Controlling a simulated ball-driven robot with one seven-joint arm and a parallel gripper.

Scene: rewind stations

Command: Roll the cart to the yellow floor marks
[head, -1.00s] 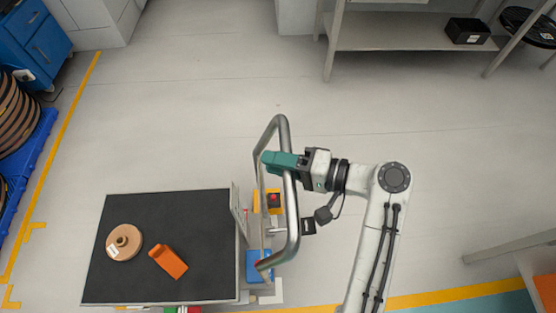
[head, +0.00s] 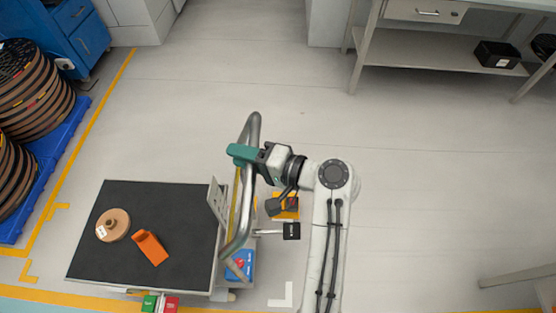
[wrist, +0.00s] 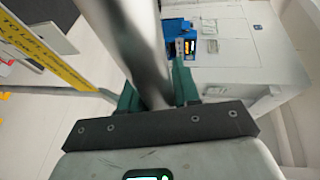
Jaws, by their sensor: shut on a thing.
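The cart (head: 92,265) is at the lower left of the head view, with a black deck and a curved grey metal handle (head: 252,130) at its right end. A tan spool (head: 113,225) and an orange object (head: 150,248) lie on the deck. My gripper (head: 242,154), with teal fingers, is shut around the upper part of the handle. In the wrist view the handle bar (wrist: 142,50) runs between the fingers. Yellow floor marks (head: 58,211) show left of the cart, with another corner piece (head: 28,270) below.
Blue pallets (head: 60,140) with large striped reels stand at the left, beyond a yellow floor line (head: 100,100). A blue cabinet (head: 80,35) stands at the upper left. A grey workbench (head: 430,55) is at the upper right. The middle floor is clear.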

